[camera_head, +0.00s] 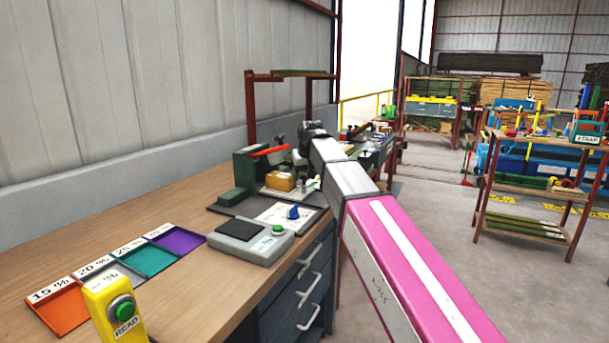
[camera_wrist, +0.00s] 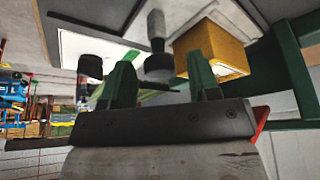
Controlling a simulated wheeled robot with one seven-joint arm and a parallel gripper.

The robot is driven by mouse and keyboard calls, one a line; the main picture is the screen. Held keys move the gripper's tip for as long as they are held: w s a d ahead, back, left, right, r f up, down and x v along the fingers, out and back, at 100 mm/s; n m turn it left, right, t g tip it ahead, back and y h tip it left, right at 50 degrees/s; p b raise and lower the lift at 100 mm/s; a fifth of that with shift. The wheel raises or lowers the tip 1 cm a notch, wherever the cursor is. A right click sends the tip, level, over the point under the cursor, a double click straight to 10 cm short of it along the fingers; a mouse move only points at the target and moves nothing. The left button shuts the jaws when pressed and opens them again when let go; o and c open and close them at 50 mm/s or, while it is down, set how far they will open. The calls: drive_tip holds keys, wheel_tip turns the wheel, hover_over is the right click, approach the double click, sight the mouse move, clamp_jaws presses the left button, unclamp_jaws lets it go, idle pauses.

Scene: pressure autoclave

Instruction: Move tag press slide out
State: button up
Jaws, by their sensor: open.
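The tag press (camera_head: 250,168) is a green machine with a red lever (camera_head: 270,150) on the bench. A light slide plate (camera_head: 277,194) reaches out at its front, with a yellow block (camera_head: 281,181) on it. In the wrist view the yellow block (camera_wrist: 213,47) is at upper right, beside a grey post with a dark round knob (camera_wrist: 158,62). My gripper (camera_wrist: 160,75) is open, its two green fingers apart with the knob showing between and beyond them. I cannot tell whether they touch it. In the head view my arm hides most of the gripper.
A grey box with a black pad (camera_head: 250,238) stands in front of the press, near a white sheet with a blue piece (camera_head: 293,212). Labelled coloured trays (camera_head: 150,257) and a yellow READ button box (camera_head: 115,308) lie to the left. Bare bench top lies behind the trays.

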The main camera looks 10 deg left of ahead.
clamp_jaws()
drive_tip(key=s+d, duration=0.4)
drive_tip(key=d, duration=0.7)
drive_tip(key=shift+d, duration=0.35)
drive_tip(key=shift+s, duration=0.1)
unclamp_jaws()
drive_tip(key=shift+d, duration=0.1)
drive_tip(key=shift+r, duration=0.1)
drive_tip(key=v, duration=1)
drive_tip(key=shift+r, duration=0.3)
